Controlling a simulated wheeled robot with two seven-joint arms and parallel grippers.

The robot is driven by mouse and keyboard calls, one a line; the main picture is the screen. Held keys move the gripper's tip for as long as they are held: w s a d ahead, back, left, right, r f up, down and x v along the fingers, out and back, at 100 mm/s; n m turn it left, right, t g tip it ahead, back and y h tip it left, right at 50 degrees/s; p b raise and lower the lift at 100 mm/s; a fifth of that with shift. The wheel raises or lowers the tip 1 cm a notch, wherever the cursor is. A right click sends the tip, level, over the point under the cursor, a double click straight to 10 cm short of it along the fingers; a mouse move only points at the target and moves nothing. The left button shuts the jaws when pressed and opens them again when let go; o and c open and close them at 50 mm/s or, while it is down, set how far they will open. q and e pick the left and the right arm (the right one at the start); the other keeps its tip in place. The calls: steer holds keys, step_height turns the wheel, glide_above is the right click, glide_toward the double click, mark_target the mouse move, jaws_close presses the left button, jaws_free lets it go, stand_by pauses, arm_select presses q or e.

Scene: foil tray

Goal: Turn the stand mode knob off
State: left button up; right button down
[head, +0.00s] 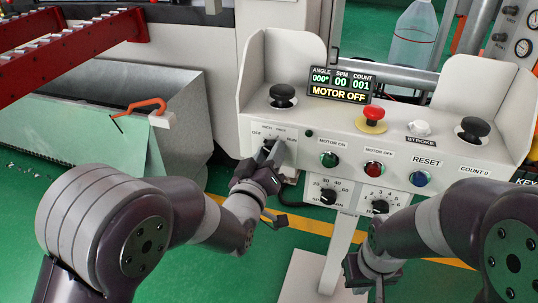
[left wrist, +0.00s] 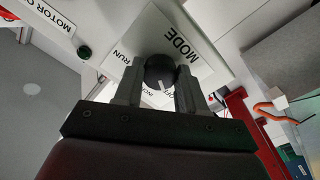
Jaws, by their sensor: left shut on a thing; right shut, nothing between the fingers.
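The mode knob (left wrist: 160,70) is black and round with a white pointer line, on a white plate marked MODE and RUN. In the left wrist view its line points down and slightly right, toward small labels partly hidden by my gripper. My left gripper (head: 268,150) is shut on the knob, one finger on each side. In the head view the gripper mostly hides the knob, at the left of the white control stand (head: 315,140); OFF and RUN show on its plate. My right gripper (head: 373,284) is shut and empty, low in front of the stand.
The stand carries black palm buttons (head: 283,95), a red emergency button (head: 373,115), a display (head: 340,86) reading MOTOR OFF, and two lower dials (head: 328,196). A grey bin (head: 190,100) with an orange-handled tool (head: 147,106) stands left. Green floor is open between.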

arm_select(q)
steer(key=shift+f, duration=0.1)
steer(key=o, duration=1.1)
steer(key=shift+c, duration=0.2)
steer(key=p+v, duration=0.2)
steer(key=v, duration=1)
steer(key=shift+s+a, duration=0.15)
steer(key=shift+s, duration=0.2)
steer(key=shift+f, duration=0.1)
